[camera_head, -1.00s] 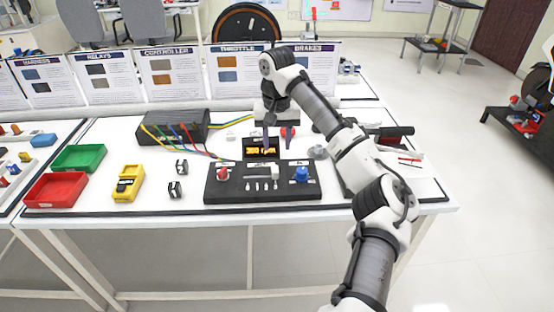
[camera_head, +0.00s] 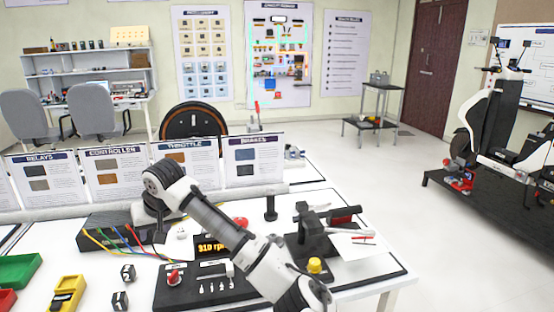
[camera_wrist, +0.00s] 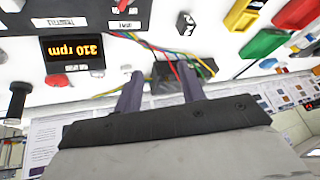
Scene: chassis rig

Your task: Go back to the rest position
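My gripper (camera_wrist: 159,78) is open and empty in the wrist view, with a clear gap between its two dark fingers. Its fingers point toward the bench, and the black box (camera_wrist: 165,70) with coloured wires shows beyond them. In the head view my arm reaches from the lower right up and left, and its end hangs over the bench near that box (camera_head: 105,232). The rpm display (camera_head: 212,247) is lit with orange characters. It shows upside down in the wrist view (camera_wrist: 75,54). My arm hides part of the black control panel (camera_head: 190,293).
Info boards (camera_head: 120,173) stand along the bench's back. A black lever fixture (camera_head: 318,240) and a yellow knob (camera_head: 315,265) are at right. Open floor lies beyond the bench's right end.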

